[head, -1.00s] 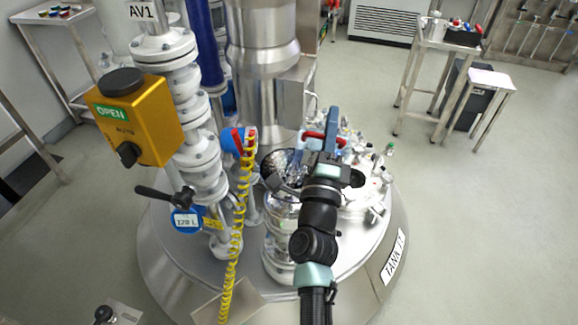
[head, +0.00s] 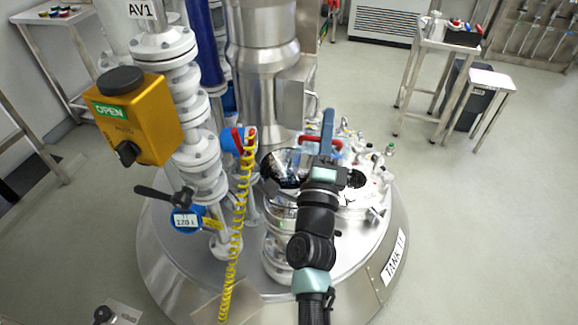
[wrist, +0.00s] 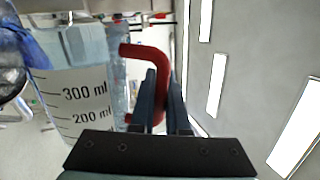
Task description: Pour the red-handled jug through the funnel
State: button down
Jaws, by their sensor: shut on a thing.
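The clear jug (wrist: 75,90) fills the left of the wrist view, with black 200 and 300 ml marks. Its red handle (wrist: 155,62) is between the fingers of my gripper (wrist: 165,95), which is shut on it. The room lies sideways in that view, so the jug looks strongly tipped. In the head view my gripper (head: 327,140) is above the tank top, with a bit of the red handle (head: 336,146) showing. The shiny, bowl-like funnel (head: 283,168) is just left of it. The jug's body is hard to make out there, and no stream is clear.
A yellow valve box (head: 140,115) marked OPEN, white flanged piping (head: 195,150) and a coiled yellow hose (head: 236,230) stand left of my arm. A steel column (head: 263,80) rises behind the funnel. Small fittings crowd the tank lid (head: 365,195). Open floor lies to the right.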

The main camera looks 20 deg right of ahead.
jog(key=shift+w+a+f+n+b, duration=0.15)
jog(key=shift+a+n+b, duration=0.2)
jog(key=shift+n, duration=0.25)
jog(key=shift+w+a+r+n+t+y, duration=0.3)
jog(key=shift+a+n+y, duration=0.2)
jog(key=shift+n, duration=0.3)
jog(key=shift+w+a+r+n, duration=0.1)
jog(key=shift+w+r+n, duration=0.05)
jog(key=shift+w+n, duration=0.2)
